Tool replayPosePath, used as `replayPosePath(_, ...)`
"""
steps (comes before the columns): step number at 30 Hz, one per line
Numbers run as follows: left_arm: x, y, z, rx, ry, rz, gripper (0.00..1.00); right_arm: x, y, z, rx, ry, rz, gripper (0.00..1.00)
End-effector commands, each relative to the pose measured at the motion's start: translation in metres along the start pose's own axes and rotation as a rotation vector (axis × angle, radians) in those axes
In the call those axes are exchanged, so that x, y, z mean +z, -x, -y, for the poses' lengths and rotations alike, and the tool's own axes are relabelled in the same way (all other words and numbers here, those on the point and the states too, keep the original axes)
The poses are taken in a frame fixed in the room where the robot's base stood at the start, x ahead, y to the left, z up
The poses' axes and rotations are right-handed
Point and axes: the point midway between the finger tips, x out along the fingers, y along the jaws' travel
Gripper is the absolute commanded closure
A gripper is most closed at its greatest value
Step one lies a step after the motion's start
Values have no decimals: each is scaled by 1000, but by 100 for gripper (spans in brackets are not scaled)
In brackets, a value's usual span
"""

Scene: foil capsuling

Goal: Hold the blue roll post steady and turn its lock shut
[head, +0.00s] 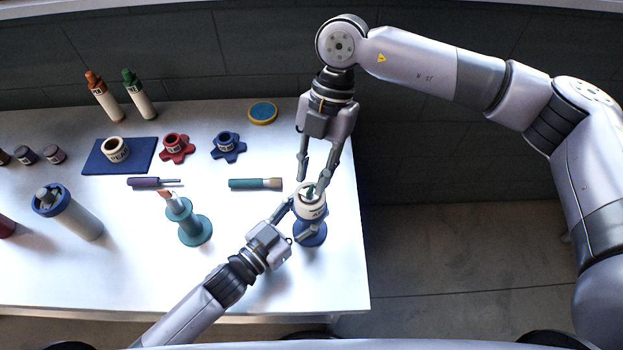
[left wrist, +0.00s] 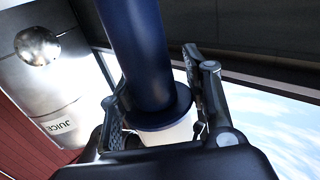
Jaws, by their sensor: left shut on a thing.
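The blue roll post (head: 311,238) stands near the right front of the white table. A white labelled roll (head: 312,211) sits on its upper part, and a small dark green piece shows on top, partly hidden. My left gripper (head: 306,220) reaches in from the front and is shut on the post. In the left wrist view the blue post (left wrist: 147,60) and its flange lie between the fingers, with a white part beyond. My right gripper (head: 314,180) comes down from above, its fingers apart on either side of the top piece. I cannot tell whether they touch it.
A teal post (head: 193,229) stands to the left. A teal-handled brush (head: 255,184) and a purple-handled tool (head: 153,183) lie behind it. Blue (head: 228,147) and red (head: 177,148) star-shaped holders stand farther back. The table's right edge is close to the blue post.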

Motion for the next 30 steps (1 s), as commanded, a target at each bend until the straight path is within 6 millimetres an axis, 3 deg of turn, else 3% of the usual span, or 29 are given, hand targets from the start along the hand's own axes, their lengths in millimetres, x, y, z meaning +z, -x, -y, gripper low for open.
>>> replayPosePath(6,0,0,0,0,-1,1,100,0,-22,0,-1,-1,0,75)
replayPosePath(16,1,0,0,0,-1,1,100,0,-25,0,0,0,1,75)
replayPosePath(27,1,0,0,0,-1,2,100,0,-24,0,0,0,0,100)
replayPosePath(30,1,0,0,0,-1,2,100,0,-24,0,0,0,0,100)
